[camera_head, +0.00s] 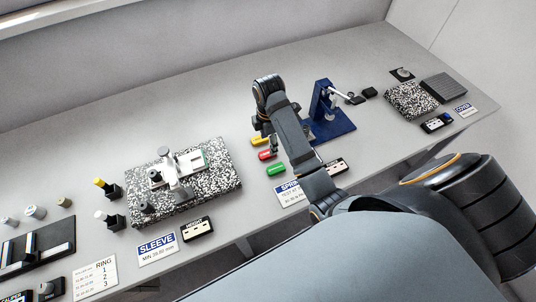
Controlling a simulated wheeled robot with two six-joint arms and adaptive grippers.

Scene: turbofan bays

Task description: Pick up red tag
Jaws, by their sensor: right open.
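The red tag (267,155) lies on the grey workbench in a short column, between a yellow tag (259,141) and a green tag (276,169). My right arm reaches in from the lower right and passes just right of the tags. My right gripper (262,126) is open, close behind the yellow tag in the picture. Its fingertips are small and partly hidden by my own wrist. I cannot tell its height above the bench. The red tag appears clear of the fingers. My left gripper is not in view.
A blue stand (327,126) is right of my wrist. A speckled block (182,184) with a metal fixture is left of the tags. Further right are a second speckled block (408,101) and a dark grey block (443,88). The bench behind is clear.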

